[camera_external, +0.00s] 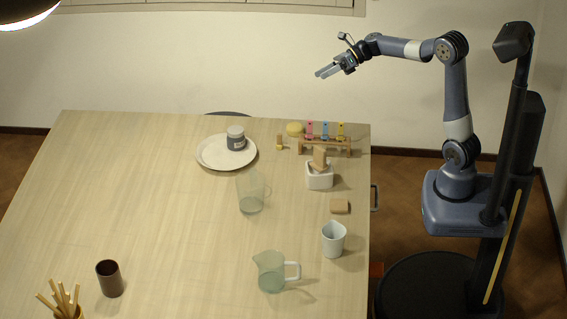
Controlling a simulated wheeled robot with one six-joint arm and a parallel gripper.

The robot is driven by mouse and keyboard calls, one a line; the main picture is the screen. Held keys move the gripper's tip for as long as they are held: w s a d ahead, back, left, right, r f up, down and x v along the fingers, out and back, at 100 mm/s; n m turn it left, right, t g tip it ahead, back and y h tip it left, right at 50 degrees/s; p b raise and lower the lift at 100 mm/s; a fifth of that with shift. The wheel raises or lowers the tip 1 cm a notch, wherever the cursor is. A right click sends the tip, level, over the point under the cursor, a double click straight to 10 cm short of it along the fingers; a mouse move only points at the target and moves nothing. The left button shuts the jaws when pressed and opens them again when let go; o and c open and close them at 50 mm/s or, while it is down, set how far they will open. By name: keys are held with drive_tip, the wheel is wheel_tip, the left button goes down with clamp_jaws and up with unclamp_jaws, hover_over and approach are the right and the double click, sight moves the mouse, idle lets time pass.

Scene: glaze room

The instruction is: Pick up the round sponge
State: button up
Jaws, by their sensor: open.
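The round sponge (295,129) is a small yellow disc on the table near its far edge. It lies just left of a wooden rack. My gripper (326,72) is open and empty. It is held in the air above the far side of the table, up and a little to the right of the sponge in the picture, apart from it. Nothing hides the sponge.
The wooden rack (325,147) holds pink, blue and yellow tools. A white plate (205,157) carries a grey jar (236,138). A small brush-like item (279,143) stands near the sponge. Glass jugs (270,272), a white pitcher (334,240) and a white holder (320,178) stand nearer. The table's left-middle is clear.

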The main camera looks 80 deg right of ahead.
drive_tip(key=d+n, duration=0.4)
approach(299, 124)
drive_tip(key=shift+h, duration=0.3)
drive_tip(key=x, duration=0.4)
drive_tip(key=shift+w+a+p, duration=0.15)
drive_tip(key=shift+w+p, duration=0.15)
drive_tip(key=shift+w, duration=0.05)
drive_tip(key=shift+w+a+f+p, duration=0.2)
drive_tip(key=shift+w+a+p, duration=0.15)
drive_tip(key=shift+w, duration=0.1)
drive_tip(key=p+x, duration=0.1)
drive_tip(key=x, duration=0.3)
drive_tip(key=shift+a+f, duration=0.1)
drive_tip(key=shift+f, duration=0.15)
drive_tip(key=c, duration=1)
